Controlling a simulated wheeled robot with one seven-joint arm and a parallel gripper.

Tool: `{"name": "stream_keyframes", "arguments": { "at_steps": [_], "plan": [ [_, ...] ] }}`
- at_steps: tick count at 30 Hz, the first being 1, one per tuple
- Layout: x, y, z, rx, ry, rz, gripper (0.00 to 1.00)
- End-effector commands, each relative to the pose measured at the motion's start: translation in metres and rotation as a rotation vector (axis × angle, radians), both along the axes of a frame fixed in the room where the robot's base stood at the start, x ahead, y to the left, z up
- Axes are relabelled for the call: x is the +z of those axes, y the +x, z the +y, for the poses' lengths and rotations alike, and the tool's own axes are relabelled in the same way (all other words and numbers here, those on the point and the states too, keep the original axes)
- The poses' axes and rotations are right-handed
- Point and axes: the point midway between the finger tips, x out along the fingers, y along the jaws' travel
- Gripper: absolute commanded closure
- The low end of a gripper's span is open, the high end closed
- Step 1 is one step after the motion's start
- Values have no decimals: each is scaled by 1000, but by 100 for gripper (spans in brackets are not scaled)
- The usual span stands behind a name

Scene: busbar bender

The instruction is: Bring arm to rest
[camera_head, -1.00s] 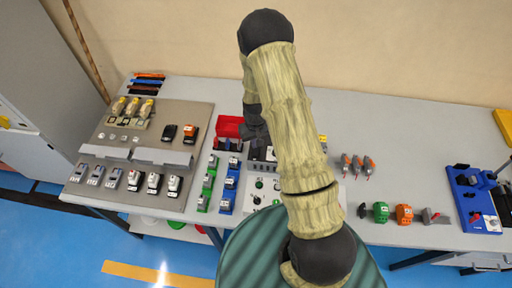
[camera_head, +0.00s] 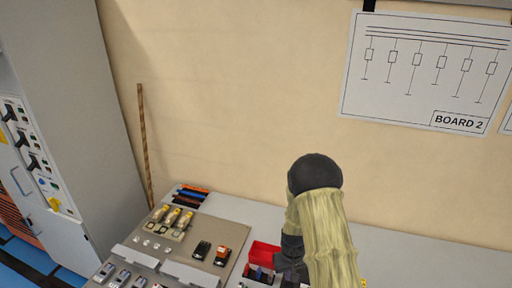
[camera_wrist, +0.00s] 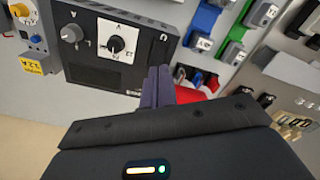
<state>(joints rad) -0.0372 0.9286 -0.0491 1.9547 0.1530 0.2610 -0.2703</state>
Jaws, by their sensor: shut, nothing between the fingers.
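My gripper shows in the wrist view (camera_wrist: 158,86), its two dark fingers pressed together with nothing between them. Beyond the fingertips is the red bin (camera_wrist: 195,92), partly hidden by them, and a dark control box (camera_wrist: 115,48) with two knobs. In the head view my arm rises at the lower right of centre, with a dark rounded joint at its top. The dark wrist part hangs left of the arm beside the red bin (camera_head: 264,255); the fingertips cannot be made out there.
The workbench (camera_head: 420,262) carries a grey panel (camera_head: 222,234) with several small devices. A grey cabinet (camera_head: 60,70) stands at the left. A wooden stick (camera_head: 144,150) leans on the wall, where a diagram board (camera_head: 425,70) hangs.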

Motion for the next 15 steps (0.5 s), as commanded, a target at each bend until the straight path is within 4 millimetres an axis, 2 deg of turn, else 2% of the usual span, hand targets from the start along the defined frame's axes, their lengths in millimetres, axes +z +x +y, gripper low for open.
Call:
{"name": "stream_keyframes", "arguments": {
  "at_steps": [4,8,15],
  "plan": [
    [17,-3,0,-9,3,-18,100],
    [46,-12,1,-24,7,-45,100],
    [104,-45,0,-61,15,-103,100]
  ]
}}
